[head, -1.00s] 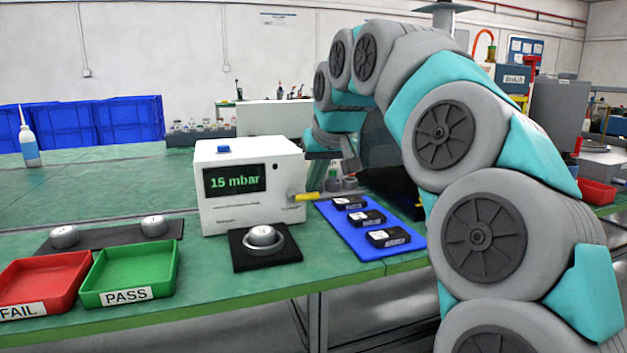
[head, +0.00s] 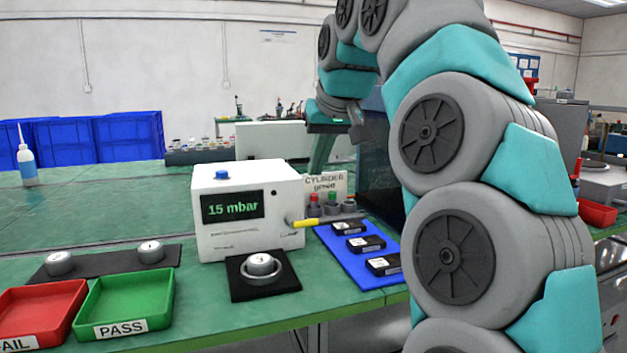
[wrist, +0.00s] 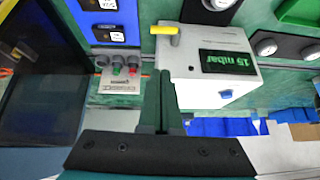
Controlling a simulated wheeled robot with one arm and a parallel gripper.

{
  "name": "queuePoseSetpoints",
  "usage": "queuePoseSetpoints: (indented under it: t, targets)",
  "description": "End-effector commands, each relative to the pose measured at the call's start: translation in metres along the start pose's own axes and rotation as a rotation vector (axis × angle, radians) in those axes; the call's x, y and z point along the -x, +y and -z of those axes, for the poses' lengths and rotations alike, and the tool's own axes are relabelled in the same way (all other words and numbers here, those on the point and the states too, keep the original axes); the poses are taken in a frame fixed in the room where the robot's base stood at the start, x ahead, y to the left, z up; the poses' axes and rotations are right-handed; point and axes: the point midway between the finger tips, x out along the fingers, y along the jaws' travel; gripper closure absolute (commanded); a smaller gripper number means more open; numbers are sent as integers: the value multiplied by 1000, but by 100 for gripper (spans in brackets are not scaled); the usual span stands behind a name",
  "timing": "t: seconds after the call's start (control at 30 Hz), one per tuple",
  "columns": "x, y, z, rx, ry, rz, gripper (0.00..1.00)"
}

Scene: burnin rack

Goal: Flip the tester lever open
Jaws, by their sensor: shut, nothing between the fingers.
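The tester (head: 245,210) is a white box with a "15 mbar" display and a blue button on top. Its lever (head: 307,222), with a yellow grip, sticks out to the right from the tester's right side. In the wrist view the lever (wrist: 163,30) lies at the top of the white tester (wrist: 205,70). My gripper (wrist: 165,75) is shut and empty, its fingers pointing toward the lever beside the tester and apart from it. In the head view my gripper (head: 357,118) is above and right of the tester, partly hidden by my arm.
A black pad with a round metal part (head: 262,265) stands before the tester. A blue mat (head: 362,278) with several black devices lies right. Colored cylinders (head: 332,205) stand behind it by a sign. Green PASS (head: 125,305) and red FAIL (head: 40,312) trays are front left.

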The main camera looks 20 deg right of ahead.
Motion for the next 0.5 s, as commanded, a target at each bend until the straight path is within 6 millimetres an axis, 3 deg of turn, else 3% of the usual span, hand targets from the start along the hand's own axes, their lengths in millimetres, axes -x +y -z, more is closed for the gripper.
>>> queuePoseSetpoints:
  t: [0.2, 0.5]
  targets:
    - [23, -2, 1, 1, 3, 0, 100]
    - [33, -3, 0, 2, -1, 0, 100]
